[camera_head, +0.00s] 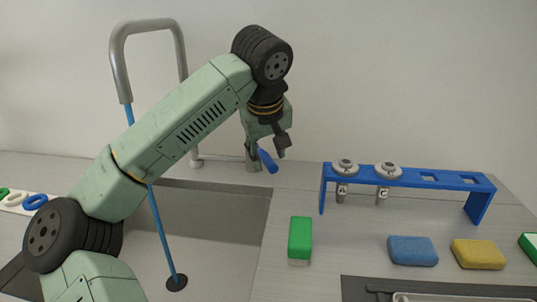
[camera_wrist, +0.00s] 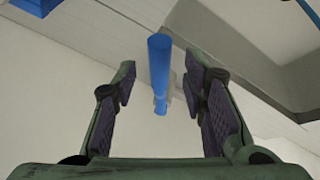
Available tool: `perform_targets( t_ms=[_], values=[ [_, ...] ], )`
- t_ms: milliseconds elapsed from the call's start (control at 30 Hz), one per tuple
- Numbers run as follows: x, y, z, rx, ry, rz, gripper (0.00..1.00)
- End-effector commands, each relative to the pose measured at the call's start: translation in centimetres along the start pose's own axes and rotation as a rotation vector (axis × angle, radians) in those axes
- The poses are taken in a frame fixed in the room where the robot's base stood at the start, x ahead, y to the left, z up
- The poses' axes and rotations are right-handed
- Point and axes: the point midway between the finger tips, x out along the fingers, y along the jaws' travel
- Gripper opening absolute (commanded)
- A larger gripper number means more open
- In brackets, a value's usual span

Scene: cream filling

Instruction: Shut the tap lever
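The blue tap lever (camera_head: 267,161) stands on a short grey post behind the right side of the sink and is tilted. A blue stream (camera_head: 157,222) runs from the tall grey tap spout (camera_head: 120,75) down to the drain. My gripper (camera_head: 268,148) is right above the lever. In the wrist view the lever (camera_wrist: 159,70) lies between the spread fingers of my gripper (camera_wrist: 161,88), with a gap on both sides. The gripper is open and holds nothing. Part of the lever's post is hidden by the gripper in the head view.
The sink (camera_head: 225,215) lies at the left. A blue rack (camera_head: 440,180) with two grey nozzles stands at the right. A green block (camera_head: 300,238), a blue sponge (camera_head: 412,251) and a yellow sponge (camera_head: 478,254) lie on the counter. The counter between the lever and rack is clear.

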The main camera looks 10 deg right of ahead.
Motion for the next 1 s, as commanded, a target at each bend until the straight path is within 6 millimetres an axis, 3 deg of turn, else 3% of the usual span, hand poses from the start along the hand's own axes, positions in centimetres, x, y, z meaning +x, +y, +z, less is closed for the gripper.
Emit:
perform_targets(
  t_ms=[200,467,1000],
  values=[
    [1.6,0.0,0.0,0.0,0.001,0.001,0.39],
    [1.7,0.0,0.0,0.0,0.001,0.001,0.39],
    [1.7,0.0,0.0,0.0,0.0,0.001,0.04]
  ],
)
